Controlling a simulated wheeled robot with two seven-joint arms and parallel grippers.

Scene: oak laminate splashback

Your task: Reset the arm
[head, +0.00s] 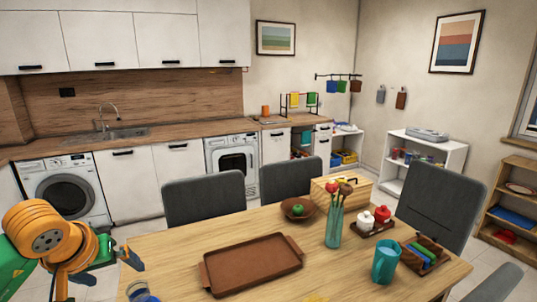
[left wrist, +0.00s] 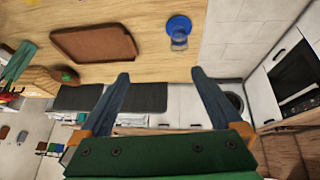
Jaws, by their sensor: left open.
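My left gripper (head: 98,272) is at the lower left of the head view, beside the near left corner of the table. Its orange and green arm comes in from the left edge. In the left wrist view its two blue-grey fingers (left wrist: 160,75) are spread wide apart with nothing between them. The table and the kitchen show beyond the fingers in that view. My right arm and gripper show in neither view.
The wooden table (head: 340,270) holds a brown tray (head: 252,265), a blue glass (head: 142,292) near its left edge, a teal vase (head: 334,225), a teal mug (head: 385,262) and a bowl (head: 298,210). Grey chairs (head: 204,200) line its far side. The table's left part is mostly bare.

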